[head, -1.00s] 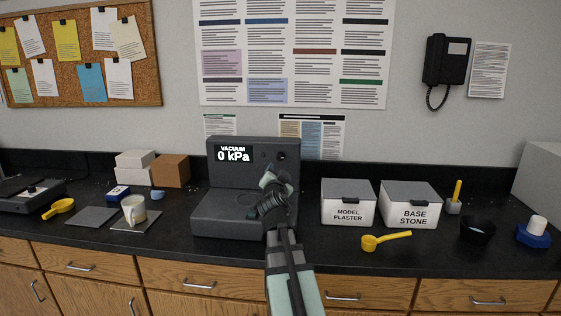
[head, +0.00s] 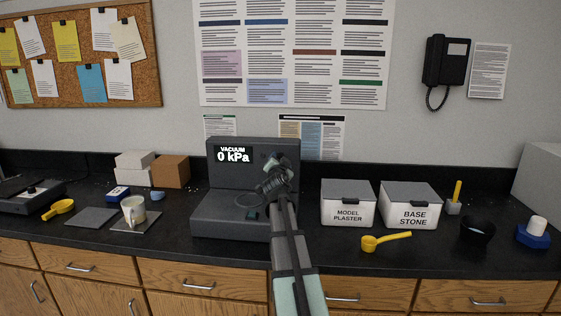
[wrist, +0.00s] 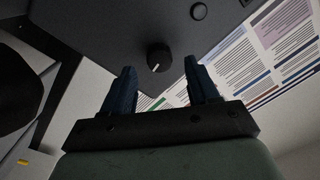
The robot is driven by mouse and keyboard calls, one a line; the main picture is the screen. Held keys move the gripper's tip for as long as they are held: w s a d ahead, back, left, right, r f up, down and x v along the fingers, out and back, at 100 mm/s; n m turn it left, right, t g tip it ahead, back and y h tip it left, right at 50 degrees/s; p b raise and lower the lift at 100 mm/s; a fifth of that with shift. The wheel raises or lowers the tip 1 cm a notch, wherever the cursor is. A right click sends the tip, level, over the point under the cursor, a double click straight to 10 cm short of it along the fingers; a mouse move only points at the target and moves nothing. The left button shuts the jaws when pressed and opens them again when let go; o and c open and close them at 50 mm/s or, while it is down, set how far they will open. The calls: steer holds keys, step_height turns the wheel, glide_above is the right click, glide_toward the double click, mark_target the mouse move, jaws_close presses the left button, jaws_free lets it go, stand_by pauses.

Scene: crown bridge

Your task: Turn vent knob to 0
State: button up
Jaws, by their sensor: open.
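The vent knob (wrist: 159,58) is a round black knob with a white pointer line on the dark panel, seen in the wrist view. The pointer slants toward the lower left of that picture. My gripper (wrist: 158,78) is open, with its two dark fingers apart and the knob ahead between their tips, not visibly gripped. In the head view my gripper (head: 272,164) is in front of the upright panel and hides the knob. The vacuum unit (head: 226,177) is dark grey, and its display (head: 234,155) reads VACUUM 0 kPa.
The MODEL PLASTER box (head: 347,204) and BASE STONE box (head: 411,206) stand right of the unit. A yellow scoop (head: 385,241) lies in front of them. A cup (head: 133,211) stands on a grey plate to the left. The space above the unit's base is mostly clear.

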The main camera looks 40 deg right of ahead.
mark_target(280, 157)
steer(key=shift+x, duration=1.05)
steer(key=shift+c, duration=0.2)
steer(key=c, duration=1)
steer(key=shift+r+n, duration=0.15)
steer(key=shift+n, duration=2.65)
